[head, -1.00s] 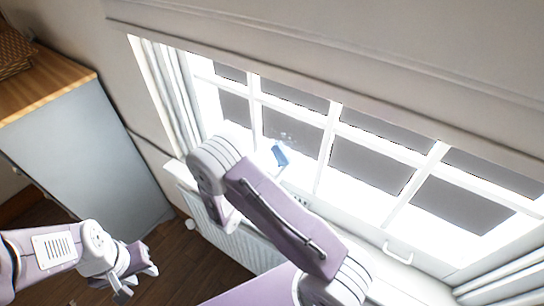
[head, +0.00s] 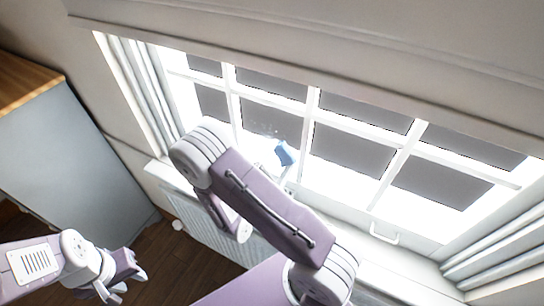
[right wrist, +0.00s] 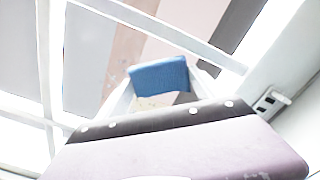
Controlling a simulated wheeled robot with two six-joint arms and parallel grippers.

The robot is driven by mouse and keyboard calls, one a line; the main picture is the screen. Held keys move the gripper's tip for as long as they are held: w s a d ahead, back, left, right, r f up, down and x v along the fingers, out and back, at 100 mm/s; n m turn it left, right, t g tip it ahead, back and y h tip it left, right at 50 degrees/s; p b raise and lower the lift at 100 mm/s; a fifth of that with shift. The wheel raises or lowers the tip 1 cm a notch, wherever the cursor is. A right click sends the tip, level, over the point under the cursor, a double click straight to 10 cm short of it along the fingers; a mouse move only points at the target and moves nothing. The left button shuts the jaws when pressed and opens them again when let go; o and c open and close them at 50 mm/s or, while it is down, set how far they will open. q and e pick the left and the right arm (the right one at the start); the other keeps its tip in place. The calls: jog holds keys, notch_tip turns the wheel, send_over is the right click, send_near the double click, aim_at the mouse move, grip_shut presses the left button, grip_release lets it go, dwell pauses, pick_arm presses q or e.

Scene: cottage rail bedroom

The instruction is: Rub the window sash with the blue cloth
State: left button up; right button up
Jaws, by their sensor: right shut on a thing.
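The white-framed window sash (head: 309,125) has several grey panes and fills the middle and right of the head view. The blue cloth (head: 284,153) is close to the lower panes, just left of an upright bar; whether it touches the glass is unclear. Faint pale marks (head: 265,130) show up and left of it. In the right wrist view, my right gripper (right wrist: 157,92) is shut on the folded blue cloth (right wrist: 158,75), with bars and panes behind it. My left gripper (head: 123,283) is open and empty, low at the left.
A sash handle (head: 384,236) sits on the bottom rail. A white radiator (head: 200,225) is under the sill, partly behind my right arm. Curtains (head: 150,90) hang at both sides and a blind (head: 320,45) above. A grey cabinet with wooden top (head: 70,150) stands left.

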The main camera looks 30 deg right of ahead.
jog(key=shift+s, duration=0.2)
jog(key=shift+d+r+p, duration=0.1)
jog(key=shift+r+p, duration=0.9)
jog(key=shift+r, duration=0.35)
jog(key=shift+w+f, duration=0.1)
